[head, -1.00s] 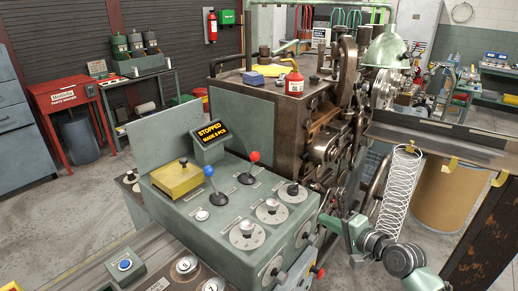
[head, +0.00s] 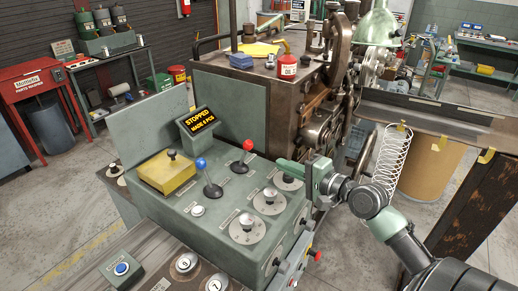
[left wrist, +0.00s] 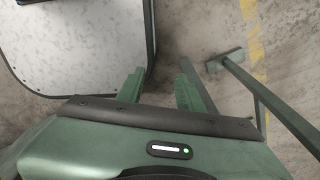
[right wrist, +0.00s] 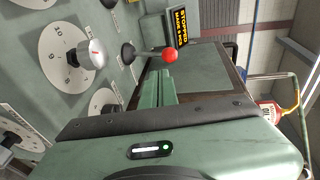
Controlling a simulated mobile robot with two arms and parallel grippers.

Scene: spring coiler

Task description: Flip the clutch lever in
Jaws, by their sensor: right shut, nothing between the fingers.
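Two levers stand on the green control console (head: 225,240): one with a red knob (head: 248,145) and one with a blue knob (head: 200,163). Their labels are too small to read, so I cannot tell which is the clutch lever. My right gripper (head: 280,166) is shut and empty, just right of the red lever and apart from it. In the right wrist view the red knob (right wrist: 170,55) is just beyond the shut fingers (right wrist: 162,75). My left gripper (left wrist: 162,75) is open and empty in the left wrist view, with floor beyond it.
Dials (head: 269,200) sit on the console near my right gripper. A display (head: 200,122) reads "STOPPED MADE 8 PCS". A yellow box (head: 167,174) sits left of the levers. The coiling machine (head: 240,90) stands behind, and a hanging wire spring (head: 390,160) is at the right.

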